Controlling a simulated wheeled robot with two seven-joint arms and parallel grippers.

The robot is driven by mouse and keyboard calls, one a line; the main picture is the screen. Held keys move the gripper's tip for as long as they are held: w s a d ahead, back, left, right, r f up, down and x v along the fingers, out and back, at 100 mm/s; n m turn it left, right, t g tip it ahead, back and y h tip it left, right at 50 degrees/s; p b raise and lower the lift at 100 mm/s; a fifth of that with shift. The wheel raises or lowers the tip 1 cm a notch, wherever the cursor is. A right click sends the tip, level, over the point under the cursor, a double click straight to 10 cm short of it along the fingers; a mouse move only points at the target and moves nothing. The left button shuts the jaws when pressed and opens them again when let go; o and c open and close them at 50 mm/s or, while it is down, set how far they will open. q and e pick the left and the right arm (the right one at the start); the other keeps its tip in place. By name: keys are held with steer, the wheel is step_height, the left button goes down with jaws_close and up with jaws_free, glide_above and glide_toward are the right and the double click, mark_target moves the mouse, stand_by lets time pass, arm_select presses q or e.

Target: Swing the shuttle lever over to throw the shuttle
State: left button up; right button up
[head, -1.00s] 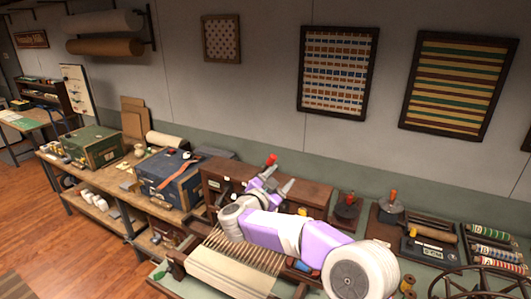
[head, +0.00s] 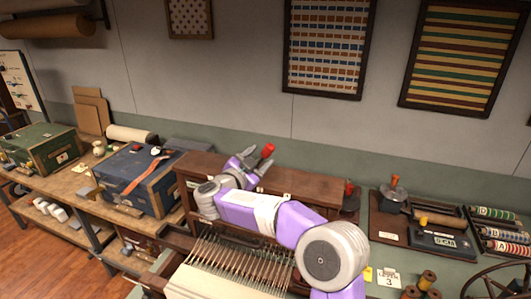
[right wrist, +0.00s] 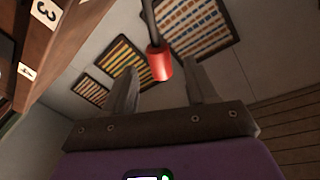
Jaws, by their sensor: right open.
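The shuttle lever shows as a red knob (head: 267,150) at the top of the loom's wooden frame (head: 290,187). In the right wrist view the red knob (right wrist: 160,64) sits on the end of a thin dark rod, in the gap between my fingers as seen from there. My right gripper (head: 257,161) is open, right beside the knob, with nothing held. Its two fingers stand apart around the gap in the right wrist view (right wrist: 162,88); I see no contact with the knob. The shuttle cannot be made out. My left gripper is not in view.
Stretched warp threads (head: 235,260) lie below my right arm. A blue case (head: 140,180) and a green case (head: 42,148) stand on the bench at left. Spools (head: 427,280), a numbered card (head: 388,277) and a thread tray (head: 497,230) lie at right.

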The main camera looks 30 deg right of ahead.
mark_target(265, 153)
steer(key=x, duration=0.5)
steer(key=shift+d, duration=0.2)
steer(key=shift+r, duration=0.1)
jaws_close()
